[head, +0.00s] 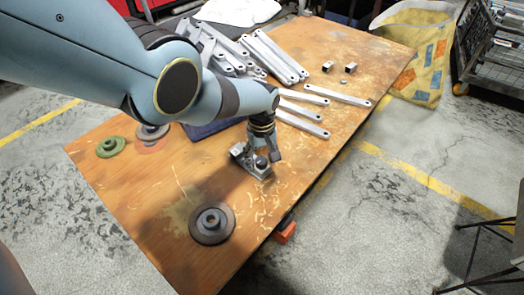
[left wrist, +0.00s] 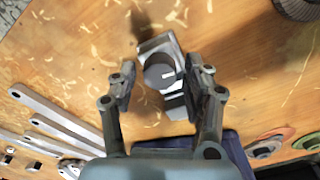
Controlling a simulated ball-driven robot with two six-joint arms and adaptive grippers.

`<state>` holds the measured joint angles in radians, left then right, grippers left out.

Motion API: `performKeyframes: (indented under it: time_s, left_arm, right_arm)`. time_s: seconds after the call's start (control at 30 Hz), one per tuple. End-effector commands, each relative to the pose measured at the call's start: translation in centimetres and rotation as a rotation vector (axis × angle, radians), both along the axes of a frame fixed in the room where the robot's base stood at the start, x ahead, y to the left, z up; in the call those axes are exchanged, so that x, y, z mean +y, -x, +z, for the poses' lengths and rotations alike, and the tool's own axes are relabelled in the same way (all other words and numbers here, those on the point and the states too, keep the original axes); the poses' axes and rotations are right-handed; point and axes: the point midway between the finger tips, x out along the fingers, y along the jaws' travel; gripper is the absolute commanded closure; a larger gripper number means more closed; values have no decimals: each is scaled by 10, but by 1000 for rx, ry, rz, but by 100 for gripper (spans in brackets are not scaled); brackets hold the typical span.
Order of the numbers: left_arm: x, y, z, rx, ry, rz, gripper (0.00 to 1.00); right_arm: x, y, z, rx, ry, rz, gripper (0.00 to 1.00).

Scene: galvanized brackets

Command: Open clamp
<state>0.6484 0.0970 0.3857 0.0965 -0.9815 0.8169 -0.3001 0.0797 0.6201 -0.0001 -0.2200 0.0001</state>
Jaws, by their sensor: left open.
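A small grey metal clamp (head: 254,166) with a round dark knob sits on the wooden table near its front right edge. In the left wrist view the clamp (left wrist: 160,76) shows between my fingers, with its round part in the middle. My left gripper (head: 264,150) is over the clamp, pointing down. In the left wrist view my left gripper (left wrist: 163,84) is open, one finger on each side of the clamp. The right finger looks very close to it; I cannot tell whether it touches. My right gripper is not in view.
The wooden table (head: 130,185) holds a dark disc (head: 212,223), a green disc (head: 110,147) and several flat metal bars (head: 275,58). A dark blue item (head: 205,130) lies behind my arm. An orange piece (head: 286,231) hangs at the table's right edge. The table's front part is mostly clear.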

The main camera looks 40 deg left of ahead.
Motion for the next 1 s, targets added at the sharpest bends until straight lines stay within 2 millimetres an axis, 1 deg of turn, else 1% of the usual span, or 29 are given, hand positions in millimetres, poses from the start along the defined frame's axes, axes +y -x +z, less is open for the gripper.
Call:
performKeyframes:
  time_s: [0.17,0.4,0.5,1.0]
  left_arm:
    - [0,-1,18,-2,0,-1,50]
    - [0,-1,51,-2,0,-1,50]
    - [0,-1,61,-2,0,-1,50]
    - [0,0,59,0,0,-1,50]
  right_arm:
    - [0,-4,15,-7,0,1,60]
    - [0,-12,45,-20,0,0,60]
    - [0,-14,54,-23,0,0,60]
    - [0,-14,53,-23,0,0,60]
